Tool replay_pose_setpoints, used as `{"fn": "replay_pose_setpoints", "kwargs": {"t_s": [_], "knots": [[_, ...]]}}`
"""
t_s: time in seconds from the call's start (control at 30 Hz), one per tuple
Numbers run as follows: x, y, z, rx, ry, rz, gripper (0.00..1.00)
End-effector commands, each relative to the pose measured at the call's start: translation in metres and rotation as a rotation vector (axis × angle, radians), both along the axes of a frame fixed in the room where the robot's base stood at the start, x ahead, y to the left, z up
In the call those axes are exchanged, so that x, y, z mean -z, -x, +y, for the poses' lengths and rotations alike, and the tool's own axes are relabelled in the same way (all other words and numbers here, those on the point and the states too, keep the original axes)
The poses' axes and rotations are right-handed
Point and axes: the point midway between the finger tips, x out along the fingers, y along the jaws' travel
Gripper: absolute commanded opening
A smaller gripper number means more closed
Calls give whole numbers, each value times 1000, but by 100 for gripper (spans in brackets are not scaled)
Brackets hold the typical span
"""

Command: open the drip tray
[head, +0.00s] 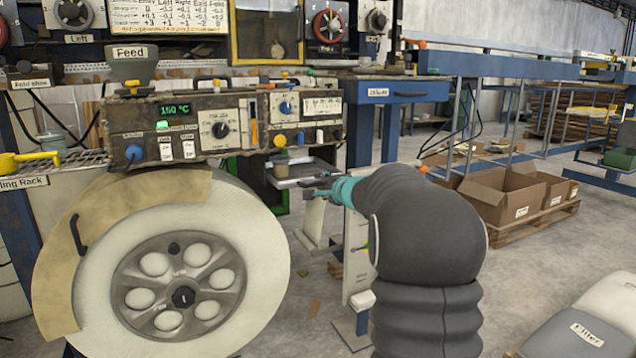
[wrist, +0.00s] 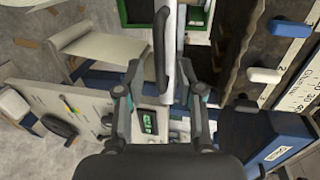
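The drip tray appears to be the shallow grey metal tray (head: 311,167) below the right end of the control box in the head view. A small cup (head: 281,163) shows at its left side. In the wrist view, a dark curved handle (wrist: 162,45) is fixed along a pale narrow panel edge, probably the tray's front. My gripper (wrist: 160,80) is open, with one finger on each side of the handle's lower end. Contact cannot be told. In the head view my gripper (head: 318,188) is just below and in front of the tray, small and partly hidden by my arm.
A large white wheel-like drum (head: 240,255) stands to the left. The control box (head: 205,125) is above and left of the tray. A blue-topped stand (head: 398,90) is behind. Cardboard boxes (head: 500,195) sit on a pallet at right. The floor between them and my arm is mostly clear.

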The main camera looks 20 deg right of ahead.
Motion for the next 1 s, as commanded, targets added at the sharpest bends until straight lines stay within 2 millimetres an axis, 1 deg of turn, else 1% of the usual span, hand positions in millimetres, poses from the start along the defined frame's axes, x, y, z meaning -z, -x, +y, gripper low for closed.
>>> {"fn": "replay_pose_setpoints", "kwargs": {"t_s": [0.03, 0.1, 0.23, 0.4, 0.63, 0.67, 0.7, 0.77, 0.8, 1.0], "knots": [[1, -8, 1, -1, -1, 1, 37], [2, -16, 1, -1, -1, 0, 37], [5, -26, 1, -1, 0, 0, 37], [6, -31, 1, 0, 0, 0, 37], [7, -31, 1, 0, 0, 0, 37], [7, -31, 1, 0, 0, 0, 30], [7, -30, 1, 0, 0, 0, 20], [7, -30, 1, 0, 0, 0, 5], [6, -30, 1, 0, 0, 0, 0], [6, -30, 1, 0, 0, 0, 0]]}}
